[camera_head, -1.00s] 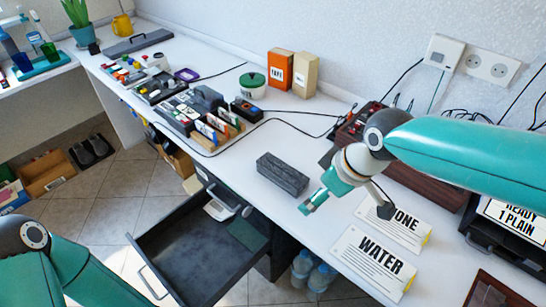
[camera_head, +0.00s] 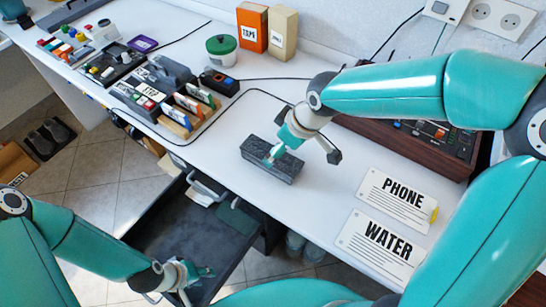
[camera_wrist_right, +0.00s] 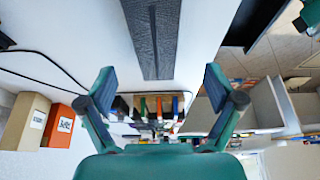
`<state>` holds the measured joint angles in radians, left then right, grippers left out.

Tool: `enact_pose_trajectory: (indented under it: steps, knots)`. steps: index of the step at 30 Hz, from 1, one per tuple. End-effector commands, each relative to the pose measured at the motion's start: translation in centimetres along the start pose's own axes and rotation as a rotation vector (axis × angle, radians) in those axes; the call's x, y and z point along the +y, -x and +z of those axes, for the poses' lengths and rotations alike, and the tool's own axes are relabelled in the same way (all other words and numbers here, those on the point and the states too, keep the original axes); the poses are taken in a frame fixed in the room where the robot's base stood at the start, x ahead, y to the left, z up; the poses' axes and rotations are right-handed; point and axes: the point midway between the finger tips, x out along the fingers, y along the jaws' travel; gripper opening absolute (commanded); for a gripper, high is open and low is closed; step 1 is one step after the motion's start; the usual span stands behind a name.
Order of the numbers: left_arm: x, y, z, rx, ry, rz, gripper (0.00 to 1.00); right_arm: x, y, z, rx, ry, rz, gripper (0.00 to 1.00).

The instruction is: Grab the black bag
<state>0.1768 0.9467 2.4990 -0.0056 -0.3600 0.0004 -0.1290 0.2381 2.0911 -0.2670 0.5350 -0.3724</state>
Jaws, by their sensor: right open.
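The black bag (camera_head: 284,170) is a dark grey, textured oblong block lying on the white desk, with a seam along its top. It also shows at the top middle of the right wrist view (camera_wrist_right: 153,40). My right gripper (camera_head: 303,156) is open at the bag, one finger in front of its upper part and the other to its right. In the right wrist view, the spread fingers (camera_wrist_right: 159,80) have nothing between them and the bag lies ahead. Contact cannot be told. My left gripper (camera_head: 185,284) is low over the open drawer, its jaws unclear.
The open dark drawer (camera_head: 178,228) sticks out below the desk's front edge. PHONE (camera_head: 399,199) and WATER (camera_head: 380,244) cards lie right of the bag. A brown console (camera_head: 410,140) stands behind. Boxes and an organizer (camera_head: 165,100) are at the left.

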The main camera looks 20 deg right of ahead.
Motion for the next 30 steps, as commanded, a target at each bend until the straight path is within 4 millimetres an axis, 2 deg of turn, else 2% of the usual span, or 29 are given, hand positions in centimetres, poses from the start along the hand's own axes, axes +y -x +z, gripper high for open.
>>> enact_pose_trajectory:
  steps: [1,3,11,18,21,29,30]
  knots:
    - [-0.1,-0.2,0.0,0.0,0.0,0.0,0.37,-0.1,-1.1,0.0,-0.003,0.002,-0.002,0.92]
    - [-0.1,-0.2,0.0,0.0,0.0,0.0,0.37,0.0,-1.9,-0.1,-0.002,0.004,-0.001,0.92]
    - [-0.1,-0.2,0.0,0.0,0.0,0.0,0.37,0.1,-3.5,-0.2,-0.001,0.003,-0.002,0.92]
    - [-0.1,-0.3,0.0,0.001,0.0,0.0,0.37,0.6,-6.8,-0.3,-0.003,0.006,-0.003,0.92]
    - [-0.1,-0.4,0.0,0.001,0.0,0.0,0.37,0.6,-7.7,-0.4,-0.001,0.005,-0.002,0.92]
    - [-0.1,-0.4,0.0,0.0,0.0,0.0,0.37,0.7,-7.9,-0.4,0.001,0.005,-0.001,0.92]
    - [-0.1,-0.4,0.0,0.0,0.0,0.0,0.37,0.7,-7.9,-0.4,0.001,0.005,-0.001,0.87]
